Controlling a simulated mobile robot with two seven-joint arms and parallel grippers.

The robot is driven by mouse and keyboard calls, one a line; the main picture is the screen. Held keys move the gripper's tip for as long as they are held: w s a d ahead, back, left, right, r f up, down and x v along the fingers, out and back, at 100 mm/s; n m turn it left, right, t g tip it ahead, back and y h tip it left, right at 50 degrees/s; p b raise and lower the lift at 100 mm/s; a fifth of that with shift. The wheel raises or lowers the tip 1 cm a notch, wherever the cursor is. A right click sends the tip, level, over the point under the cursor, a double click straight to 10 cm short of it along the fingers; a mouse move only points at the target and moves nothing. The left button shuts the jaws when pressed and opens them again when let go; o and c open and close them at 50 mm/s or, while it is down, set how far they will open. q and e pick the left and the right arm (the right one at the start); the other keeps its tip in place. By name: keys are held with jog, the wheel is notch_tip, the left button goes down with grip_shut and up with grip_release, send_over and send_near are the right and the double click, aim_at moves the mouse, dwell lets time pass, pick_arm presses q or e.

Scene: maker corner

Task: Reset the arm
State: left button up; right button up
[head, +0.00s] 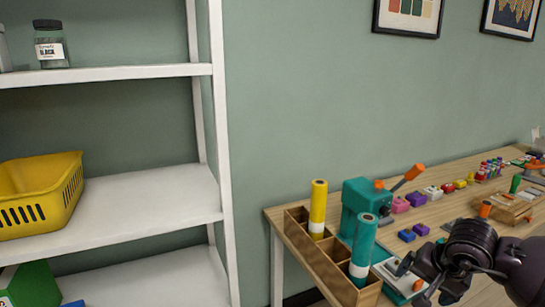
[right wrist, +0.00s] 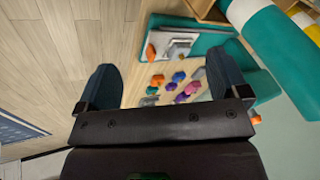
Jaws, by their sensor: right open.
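My right gripper (head: 424,280) is at the lower right of the head view, over the front part of the wooden table (head: 470,192). In the right wrist view its two dark fingers stand wide apart, and the gripper (right wrist: 168,72) is open with nothing held between them. Below and beyond the fingers lie several small coloured pieces (right wrist: 172,86) and a teal tool base with a grey plate (right wrist: 178,48). The teal machine with an orange lever (head: 362,200) stands just left of the gripper in the head view. My left gripper is not in view.
A wooden compartment box (head: 327,262) holds a yellow roll (head: 318,208) and a teal roll (head: 363,240), close to my right gripper. Several coloured blocks (head: 432,193) lie along the table. A white shelf (head: 150,205) with a yellow basket (head: 40,195) stands left.

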jog(key=a+r+m+t+y, duration=0.3)
jog(key=a+r+m+y, duration=0.2)
jog(key=a+m+y, duration=0.5)
jog(key=a+r+m+t+y, duration=0.3)
jog(key=a+r+m+y, duration=0.2)
jog(key=m, duration=1)
jog(key=s+d+f+m+t+h+p, duration=0.1)
jog(key=s+d+f+m+t+h, duration=0.25)
jog(key=m, duration=0.55)
jog(key=d+f+m+h, duration=0.2)
jog(key=f+m+h, duration=0.2)
jog(key=f+m, duration=0.45)
jog(key=s+d+f+m+t+h+p, duration=0.15)
jog(key=f+m+h, duration=0.25)
jog(key=m, duration=0.7)
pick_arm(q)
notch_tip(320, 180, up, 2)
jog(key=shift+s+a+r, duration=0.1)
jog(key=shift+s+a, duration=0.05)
pick_arm(e)
jog(key=s+d+f+m+g+h, duration=0.1)
jog(key=s+f+m+g+h, duration=0.1)
jog(key=s+f+m, duration=0.2)
jog(key=s+d+f+m+g+h, duration=0.1)
jog(key=s+f+m, duration=0.4)
jog(key=s+f, duration=0.6)
jog(key=s+g+h, duration=0.1)
jog(key=s, duration=0.5)
jog(key=shift+s+d+f+g, duration=0.15)
jog(key=shift+s+g, duration=0.25)
